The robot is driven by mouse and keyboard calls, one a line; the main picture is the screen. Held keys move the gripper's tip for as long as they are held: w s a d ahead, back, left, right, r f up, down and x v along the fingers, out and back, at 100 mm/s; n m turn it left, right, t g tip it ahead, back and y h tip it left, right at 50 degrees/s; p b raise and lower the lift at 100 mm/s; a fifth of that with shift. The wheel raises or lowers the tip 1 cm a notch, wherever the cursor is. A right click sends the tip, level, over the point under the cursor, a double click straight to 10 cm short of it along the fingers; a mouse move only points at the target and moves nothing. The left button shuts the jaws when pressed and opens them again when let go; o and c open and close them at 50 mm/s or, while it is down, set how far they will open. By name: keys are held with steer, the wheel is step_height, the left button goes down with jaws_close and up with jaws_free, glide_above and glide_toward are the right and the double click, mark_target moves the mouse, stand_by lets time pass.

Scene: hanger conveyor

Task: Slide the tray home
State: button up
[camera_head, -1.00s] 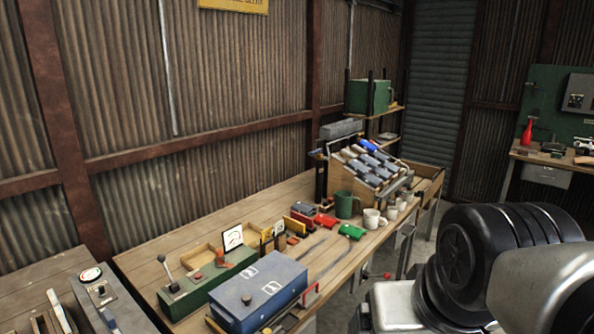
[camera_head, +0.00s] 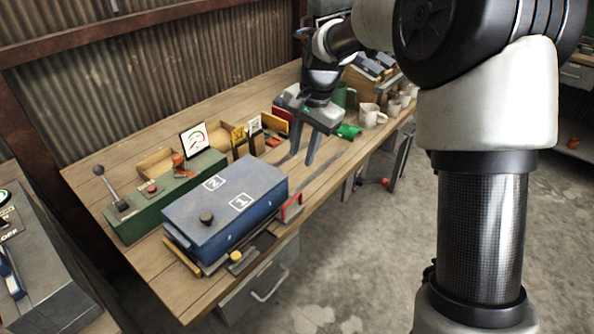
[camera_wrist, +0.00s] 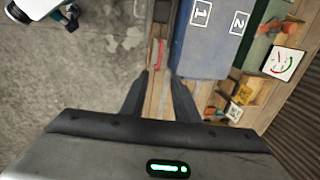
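A blue box (camera_head: 228,200) marked 1 and 2, with a dark knob on top, sits near the front of the wooden workbench. A red handle (camera_head: 292,207) stands at its right end, with a low metal strip along the box's front edge. I cannot tell for sure which part is the tray. My gripper (camera_head: 301,158) is open and empty above the bench, to the right of the box and handle, fingers pointing down. In the wrist view my gripper's fingers (camera_wrist: 159,78) are apart with bench boards between them; the red handle (camera_wrist: 157,55) and blue box (camera_wrist: 205,50) are ahead.
A green lever box (camera_head: 165,192) stands behind the blue box, with a gauge card (camera_head: 195,139) and yellow cards (camera_head: 239,140) nearby. A green piece (camera_head: 348,131) and white mugs (camera_head: 371,115) are to the right. Open floor lies before the bench.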

mark_target(291, 200)
steer(key=a+f, duration=0.1)
steer(key=f, duration=0.4)
steer(key=w+a+f+b, duration=0.1)
steer(key=f, duration=0.5)
steer(key=w+f+b, duration=0.1)
steer(key=f, duration=0.5)
steer(key=shift+a+f, duration=0.1)
steer(key=shift+a, duration=0.3)
jaws_close()
